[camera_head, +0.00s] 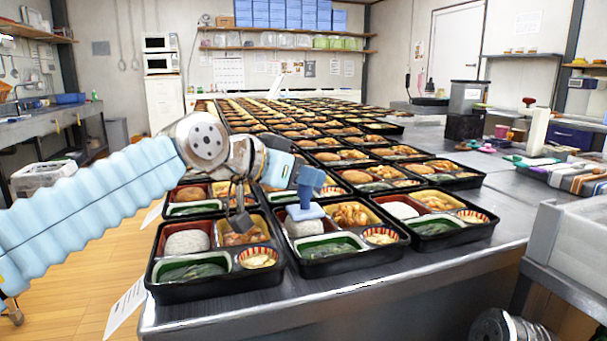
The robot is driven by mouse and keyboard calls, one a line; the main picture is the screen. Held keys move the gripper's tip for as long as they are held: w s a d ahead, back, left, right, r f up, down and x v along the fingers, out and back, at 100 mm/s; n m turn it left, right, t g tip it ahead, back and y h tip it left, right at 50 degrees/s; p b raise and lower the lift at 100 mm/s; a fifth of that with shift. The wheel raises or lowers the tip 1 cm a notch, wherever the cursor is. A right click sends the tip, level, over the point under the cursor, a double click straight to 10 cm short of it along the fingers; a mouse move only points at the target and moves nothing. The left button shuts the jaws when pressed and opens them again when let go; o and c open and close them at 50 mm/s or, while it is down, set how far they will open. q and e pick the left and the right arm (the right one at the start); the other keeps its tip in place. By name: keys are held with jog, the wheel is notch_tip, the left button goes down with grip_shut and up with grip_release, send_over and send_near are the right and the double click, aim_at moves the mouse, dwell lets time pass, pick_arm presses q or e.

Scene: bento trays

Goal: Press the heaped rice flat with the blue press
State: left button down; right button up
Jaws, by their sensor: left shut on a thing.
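The blue press (306,211) is upright, its flat plate down, over the white rice (304,228) in the back-left compartment of the middle front bento tray (340,262). The plate hides part of this rice, and I cannot tell whether it touches it. My left gripper (301,176) reaches in from the left and is shut on the upper part of the press. More white rice (187,242) lies in the front-left tray (216,289), and some (401,209) in the tray to the right (447,239).
Rows of filled bento trays cover the table (390,290) toward the back. The table's front edge is bare. A pale bin (570,240) stands at the right, and a side counter (530,190) holds several small items. Shelves line the back wall.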

pick_arm(q)
jog(key=shift+f+b, duration=0.85)
jog(key=shift+f, duration=0.15)
pick_arm(e)
jog(key=shift+f, duration=0.8)
dwell(3.2)
pick_arm(q)
notch_tip(320, 180, up, 6)
jog(key=p, duration=0.5)
notch_tip(320, 180, up, 2)
jog(key=shift+r+p, duration=0.2)
jog(key=shift+p, duration=1)
pick_arm(e)
notch_tip(320, 180, up, 7)
jog(key=shift+a+r, duration=0.15)
pick_arm(q)
jog(key=shift+f, duration=0.1)
